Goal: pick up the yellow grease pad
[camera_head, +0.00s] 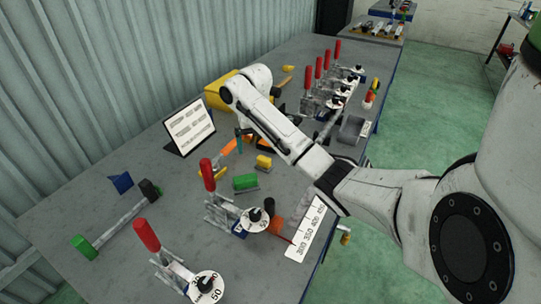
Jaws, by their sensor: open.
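A small yellow block on a grey base (264,162) sits on the workbench, just below my forearm and beside a similar green block (245,182). It looks like the yellow grease pad, but its label is not readable. Another small yellow piece (288,68) lies farther back. My arm bends over the middle of the bench.
Red-handled toggle clamps (208,175) stand at the front and back right of the grey bench (75,205). A tilted white panel (190,125), a large yellow object (222,88) and a white scale strip (306,232) are near.

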